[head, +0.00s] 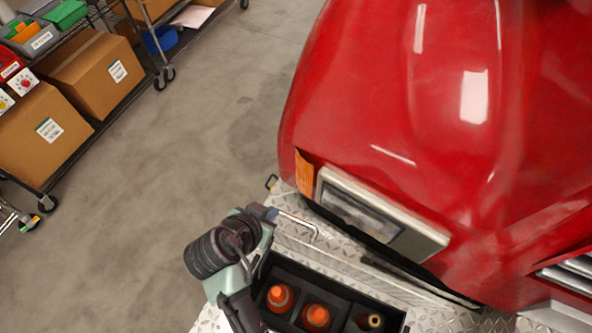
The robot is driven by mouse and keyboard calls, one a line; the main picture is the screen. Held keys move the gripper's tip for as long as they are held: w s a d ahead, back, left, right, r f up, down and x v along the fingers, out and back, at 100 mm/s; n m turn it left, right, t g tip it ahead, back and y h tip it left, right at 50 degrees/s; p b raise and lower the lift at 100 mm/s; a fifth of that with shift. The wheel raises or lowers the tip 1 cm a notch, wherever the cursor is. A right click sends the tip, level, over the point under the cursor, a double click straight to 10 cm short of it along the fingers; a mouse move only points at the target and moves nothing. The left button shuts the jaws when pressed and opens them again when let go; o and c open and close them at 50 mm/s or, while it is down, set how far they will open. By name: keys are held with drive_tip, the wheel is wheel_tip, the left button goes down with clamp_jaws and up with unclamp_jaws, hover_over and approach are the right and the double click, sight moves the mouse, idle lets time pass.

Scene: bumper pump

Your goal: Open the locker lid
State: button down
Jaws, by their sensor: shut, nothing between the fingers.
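The locker (350,318) is a dark box set in the silver diamond-plate bumper at the bottom of the head view. Its inside shows, with two orange-topped items (280,296) and a dark item with a yellowish ring (374,321) in it. The lid (345,266) appears to be the diamond-plate panel raised along the truck side of the opening. A bent silver handle (298,224) shows near its left end. My gripper (264,213) is shut and empty by the handle's left end; I cannot tell whether it touches. My arm hides the locker's left side.
The red truck hood (440,120) with its headlight (370,215) rises just behind the locker. A wheeled shelf with cardboard boxes (95,75) stands at upper left. The concrete floor (190,150) between is clear.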

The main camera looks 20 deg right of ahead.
drive_tip(key=shift+s+d+f, duration=0.1)
drive_tip(key=shift+s+f, duration=0.15)
drive_tip(key=p+x, duration=0.2)
drive_tip(key=x, duration=0.7)
drive_tip(key=shift+s+f, duration=0.1)
drive_tip(key=shift+f, duration=0.05)
